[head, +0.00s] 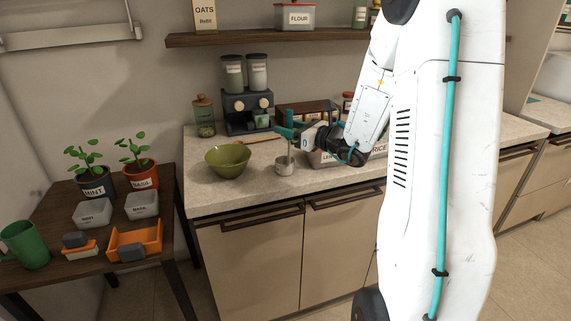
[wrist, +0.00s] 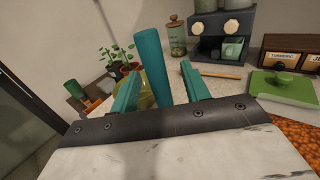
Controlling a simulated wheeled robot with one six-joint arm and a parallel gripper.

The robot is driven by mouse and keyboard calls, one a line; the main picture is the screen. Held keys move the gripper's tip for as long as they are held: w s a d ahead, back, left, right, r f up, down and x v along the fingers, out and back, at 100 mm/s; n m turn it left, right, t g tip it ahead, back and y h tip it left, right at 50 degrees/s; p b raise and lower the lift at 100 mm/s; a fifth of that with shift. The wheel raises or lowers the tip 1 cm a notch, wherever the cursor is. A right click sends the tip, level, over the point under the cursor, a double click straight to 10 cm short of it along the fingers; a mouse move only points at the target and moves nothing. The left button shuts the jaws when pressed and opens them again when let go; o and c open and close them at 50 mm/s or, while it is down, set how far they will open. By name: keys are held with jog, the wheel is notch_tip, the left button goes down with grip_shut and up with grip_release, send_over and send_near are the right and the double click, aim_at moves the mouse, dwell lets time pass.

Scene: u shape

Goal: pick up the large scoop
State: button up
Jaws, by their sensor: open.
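The large scoop (head: 285,168) stands on the counter, a metal cup with a thin upright stem and what looks like a teal handle on top. In the wrist view the thick teal handle (wrist: 151,62) rises between my two fingers. My gripper (head: 286,131) is open around the handle, with a gap visible to the right finger; contact on the left side is hard to tell. The fingers also show in the wrist view (wrist: 160,90). The scoop's cup is hidden in the wrist view.
A green bowl (head: 228,160) stands just left of the scoop. Behind are a dark coffee machine (head: 248,113), a glass jar (head: 204,117) and a wooden utensil (wrist: 212,72). Labelled bins (head: 321,159) lie right, under my arm. A low table (head: 50,208) with plants stands left.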

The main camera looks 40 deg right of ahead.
grip_shut()
